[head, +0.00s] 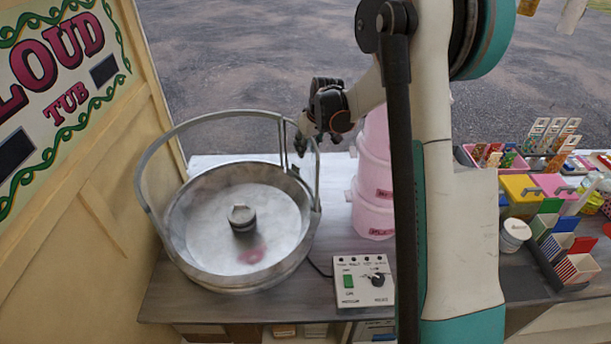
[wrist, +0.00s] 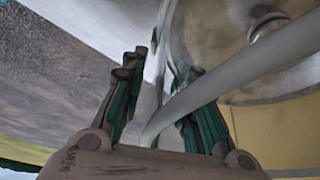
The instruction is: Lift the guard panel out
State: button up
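The guard (head: 210,117) is a grey curved rail with uprights around the back of the round metal floss bowl (head: 178,250); any clear sheet between them is hard to make out. My gripper (head: 301,143) is at the guard's right side, by an upright, above the bowl's rim. In the wrist view, my gripper (wrist: 164,60) has its two teal-padded fingers apart. The guard rail (wrist: 240,77) runs diagonally between the camera and the right finger, its lower end between the fingers. I cannot tell whether either finger touches it.
A control box (head: 363,281) stands in front right of the bowl. A wooden sign wall (head: 95,200) stands close on the left. Coloured sweet boxes (head: 520,190) crowd the right counter.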

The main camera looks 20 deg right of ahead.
jog(key=shift+x, duration=0.9)
grip_shut()
jog(key=shift+r, duration=0.1)
